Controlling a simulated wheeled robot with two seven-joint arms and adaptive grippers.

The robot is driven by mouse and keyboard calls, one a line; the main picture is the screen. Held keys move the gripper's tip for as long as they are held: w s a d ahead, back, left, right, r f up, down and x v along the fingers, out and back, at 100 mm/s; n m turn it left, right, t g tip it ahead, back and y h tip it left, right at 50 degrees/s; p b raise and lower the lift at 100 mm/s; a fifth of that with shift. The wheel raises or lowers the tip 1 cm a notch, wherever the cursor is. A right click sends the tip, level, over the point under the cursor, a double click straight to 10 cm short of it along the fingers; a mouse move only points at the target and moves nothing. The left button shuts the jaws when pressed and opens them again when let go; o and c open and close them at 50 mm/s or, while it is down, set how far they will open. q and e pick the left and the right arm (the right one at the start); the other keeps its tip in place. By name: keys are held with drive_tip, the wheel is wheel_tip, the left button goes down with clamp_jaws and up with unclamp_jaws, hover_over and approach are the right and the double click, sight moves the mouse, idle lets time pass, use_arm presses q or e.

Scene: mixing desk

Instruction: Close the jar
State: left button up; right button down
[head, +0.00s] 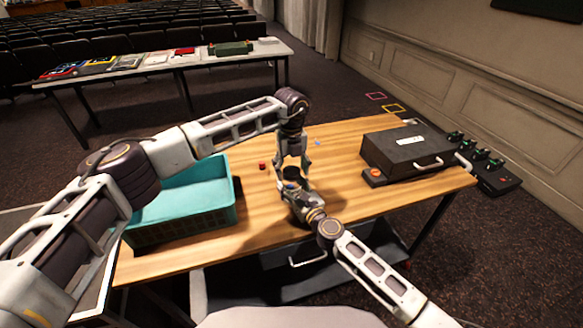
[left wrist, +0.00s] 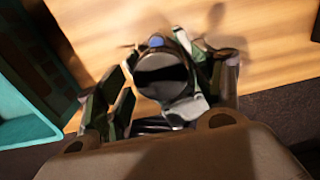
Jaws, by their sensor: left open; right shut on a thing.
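The jar (head: 291,173) shows as a small dark round top over the wooden table in the head view. In the left wrist view the jar (left wrist: 162,76) is seen from above, with a dark round top and a pale rim. I cannot tell if the dark part is a lid or the open mouth. My right gripper (head: 294,189) is shut on the jar from the near side and hides its body. My left gripper (head: 291,164) is open, pointing down just above the jar, with fingers to either side of it in the left wrist view.
A teal basket (head: 228,207) stands at the table's left. A dark case (head: 409,148) with a handle is at the right. A small red object (head: 262,166) and a small blue one (head: 317,143) lie near the grippers. The table (head: 345,190) is clear between jar and case.

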use_arm(q)
drive_tip(key=c, duration=1.1)
drive_tip(key=m, duration=0.4)
drive_tip(key=shift+m, duration=0.4)
drive_tip(key=m, duration=0.3)
drive_tip(key=shift+m, duration=0.4)
drive_tip(key=m, duration=0.4)
drive_tip(key=shift+m, duration=0.4)
drive_tip(key=m, duration=0.4)
drive_tip(key=shift+m, duration=0.3)
drive_tip(key=o, duration=1.2)
drive_tip(key=shift+o, duration=0.2)
